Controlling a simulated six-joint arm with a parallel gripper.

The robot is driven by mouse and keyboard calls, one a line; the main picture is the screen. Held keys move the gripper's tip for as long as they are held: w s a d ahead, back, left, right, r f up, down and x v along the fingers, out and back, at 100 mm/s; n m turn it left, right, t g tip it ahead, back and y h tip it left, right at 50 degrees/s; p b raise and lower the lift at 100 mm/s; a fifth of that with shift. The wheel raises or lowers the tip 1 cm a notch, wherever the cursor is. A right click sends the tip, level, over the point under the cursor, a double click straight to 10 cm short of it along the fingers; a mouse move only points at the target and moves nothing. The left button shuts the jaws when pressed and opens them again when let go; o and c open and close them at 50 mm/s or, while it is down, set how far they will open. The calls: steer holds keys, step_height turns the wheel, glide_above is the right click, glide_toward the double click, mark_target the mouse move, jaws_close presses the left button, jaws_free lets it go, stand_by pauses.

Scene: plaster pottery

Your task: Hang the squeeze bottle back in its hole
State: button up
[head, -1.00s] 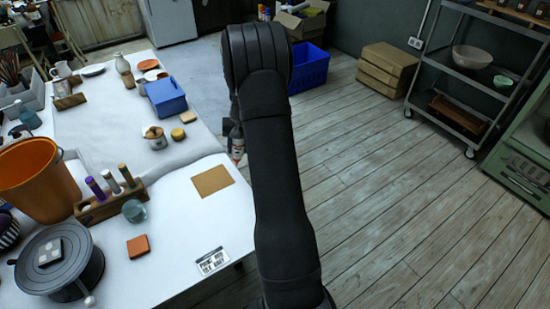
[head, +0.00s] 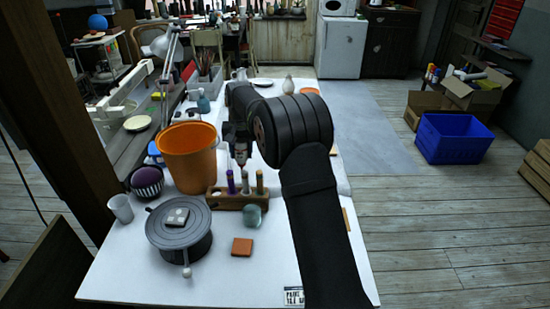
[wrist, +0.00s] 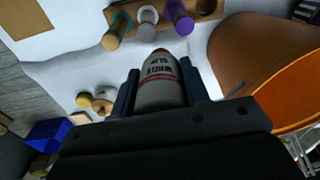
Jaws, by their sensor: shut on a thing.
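The squeeze bottle (wrist: 160,90) is white with dark lettering, a red band and a red tip. My gripper (wrist: 159,76) is shut on it, one finger on each side. In the head view the bottle (head: 241,152) hangs tip down below my gripper (head: 238,138), above the table behind the wooden rack (head: 228,203). The rack holds three bottles with purple, grey and green parts. These bottles (wrist: 147,20) stand ahead of the held tip in the wrist view, apart from it.
A large orange bucket (head: 190,160) stands close to the left of the held bottle. A banding wheel (head: 179,235), a glass jar (head: 252,216) and an orange-brown tile (head: 242,247) are in front of the rack. My arm hides much of the table's right side.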

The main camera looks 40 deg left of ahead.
steer(key=s+a+r, duration=0.1)
steer(key=s+a, duration=0.2)
steer(key=s, duration=0.2)
steer(key=s+a+f+n, duration=0.1)
steer(key=s+f, duration=0.3)
steer(key=f, duration=0.3)
steer(key=shift+s+n, duration=0.25)
steer(key=shift+n, duration=0.15)
steer(key=shift+a, duration=0.1)
steer(key=shift+f, duration=2.25)
steer(key=shift+f, duration=0.5)
steer(key=o, duration=0.7)
